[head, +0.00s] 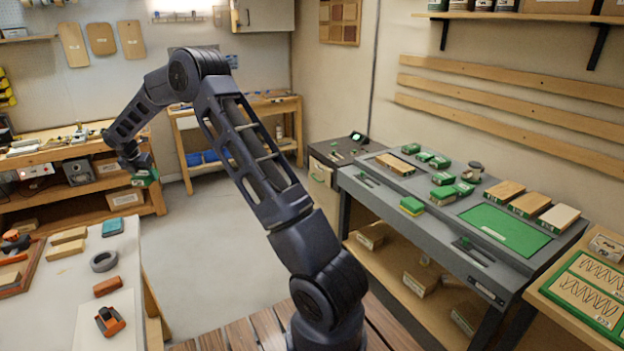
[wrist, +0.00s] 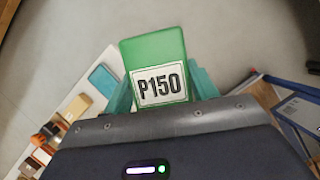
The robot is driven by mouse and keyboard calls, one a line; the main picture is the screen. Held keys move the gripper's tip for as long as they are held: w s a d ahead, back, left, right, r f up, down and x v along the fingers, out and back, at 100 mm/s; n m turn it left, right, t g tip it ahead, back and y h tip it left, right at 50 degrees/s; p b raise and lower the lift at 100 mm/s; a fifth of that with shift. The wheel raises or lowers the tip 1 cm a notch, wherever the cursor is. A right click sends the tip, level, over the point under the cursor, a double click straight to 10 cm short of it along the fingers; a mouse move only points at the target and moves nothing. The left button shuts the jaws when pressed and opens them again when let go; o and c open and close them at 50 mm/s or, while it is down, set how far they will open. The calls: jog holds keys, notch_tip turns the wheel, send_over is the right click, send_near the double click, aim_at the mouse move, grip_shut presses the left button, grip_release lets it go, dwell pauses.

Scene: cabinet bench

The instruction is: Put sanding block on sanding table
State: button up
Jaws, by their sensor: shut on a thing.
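My gripper (head: 138,166) is at the far left in the head view, held in the air beyond the white workbench. It is shut on a green sanding block (wrist: 152,48) with a white P150 label. In the wrist view the teal fingers of my gripper (wrist: 162,88) sit on both sides of the block. The block shows small and dark green in the head view (head: 150,179). The grey sanding table (head: 400,205) stands at the right, with a green mat (head: 505,230) on its top, well away from my gripper.
Several green blocks (head: 443,194) and wood pieces (head: 530,203) stand on the sanding table. The white workbench (head: 70,290) at left holds a teal block (head: 113,227), a grey ring (head: 104,261) and an orange tool (head: 110,321). Open floor (head: 225,240) lies between.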

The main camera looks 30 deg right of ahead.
jog(key=w+d+r+m+h, duration=0.15)
jog(key=w+d, duration=0.25)
jog(key=d, duration=1.3)
jog(key=w+d+m+y, duration=0.1)
jog(key=w+d+m, duration=0.15)
jog(key=d, duration=1.35)
jog(key=s+d+r+m+g+h, duration=0.1)
jog(key=s+d, duration=0.2)
jog(key=d, duration=1.3)
jog(key=s+d+m, duration=0.1)
jog(key=s+d, duration=0.2)
jog(key=d, duration=1.4)
notch_tip(320, 180, up, 3)
jog(key=m+g+h, duration=0.1)
jog(key=m+g, duration=0.1)
jog(key=m, duration=0.3)
send_over(426, 189)
jog(key=a, duration=0.1)
notch_tip(426, 189, down, 20)
jog(key=shift+w+r, duration=0.1)
jog(key=shift+r, duration=0.05)
